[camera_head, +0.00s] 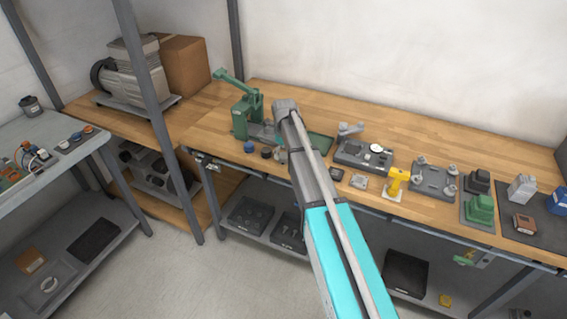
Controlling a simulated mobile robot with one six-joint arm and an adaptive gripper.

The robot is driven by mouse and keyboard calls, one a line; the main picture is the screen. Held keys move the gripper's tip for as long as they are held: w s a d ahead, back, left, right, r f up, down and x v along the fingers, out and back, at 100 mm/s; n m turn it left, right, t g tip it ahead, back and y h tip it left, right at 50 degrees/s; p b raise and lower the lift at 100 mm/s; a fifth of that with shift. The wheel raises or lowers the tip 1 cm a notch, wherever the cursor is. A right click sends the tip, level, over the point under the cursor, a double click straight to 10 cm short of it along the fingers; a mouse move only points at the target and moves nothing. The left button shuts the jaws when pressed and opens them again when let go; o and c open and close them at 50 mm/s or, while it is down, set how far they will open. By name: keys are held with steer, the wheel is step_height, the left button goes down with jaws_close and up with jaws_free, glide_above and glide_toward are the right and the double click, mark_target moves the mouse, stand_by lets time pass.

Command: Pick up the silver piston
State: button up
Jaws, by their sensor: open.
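A small grey, silver-looking piece (281,155) stands on the wooden workbench (420,226), just left of my arm and partly covered by it. It may be the silver piston, but it is too small to tell. My arm reaches from the bottom right up over the bench, its far end above the area beside the green press (245,112). My gripper cannot be made out; the arm hides what lies beneath its end.
Blue (248,147) and dark (266,153) small round parts stand left of the grey piece. Right are a grey fixture plate (350,154), yellow part (396,181), green block (481,209) and dark mat (546,232). A metal post (150,85) rises at left.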

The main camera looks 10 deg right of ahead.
steer(key=shift+f+b, duration=0.7)
steer(key=shift+f, duration=0.3)
steer(key=shift+a, duration=0.1)
steer(key=c, duration=1.3)
steer(key=shift+o, duration=0.2)
steer(key=shift+r, duration=0.15)
steer(key=shift+r+p, duration=1)
steer(key=shift+p, duration=0.1)
steer(key=s+r+p, duration=1)
steer(key=s, duration=0.4)
steer(key=shift+d+r+p, duration=0.4)
steer(key=shift+d, duration=0.1)
